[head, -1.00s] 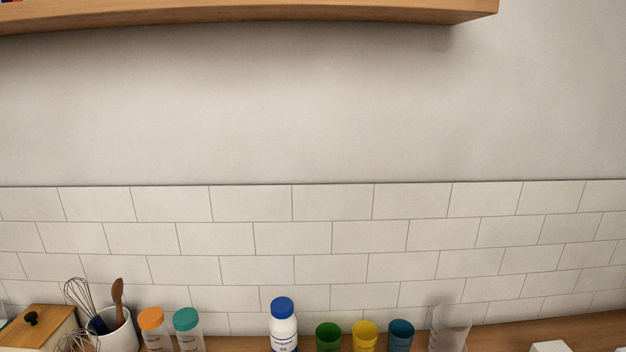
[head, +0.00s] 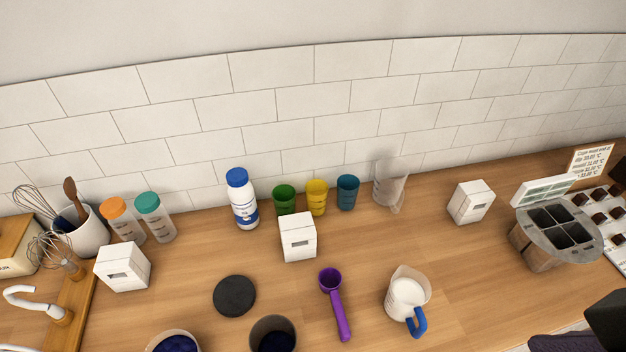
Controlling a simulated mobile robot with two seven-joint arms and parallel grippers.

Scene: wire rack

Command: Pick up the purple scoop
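The purple scoop (head: 335,303) lies on the wooden counter in the lower middle of the head view. Its round cup is at the far end and its handle points toward the near edge of the picture. Nothing touches it. A dark shape (head: 607,318) at the lower right edge seems to be part of my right arm; whether it includes the gripper's fingers I cannot tell. My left gripper is not in view.
A white jug with a blue handle (head: 407,300) stands right of the scoop. A dark-filled container (head: 273,335) and a black disc (head: 234,296) are to its left. A white box (head: 298,237) stands behind it. Bare counter (head: 365,265) surrounds the scoop.

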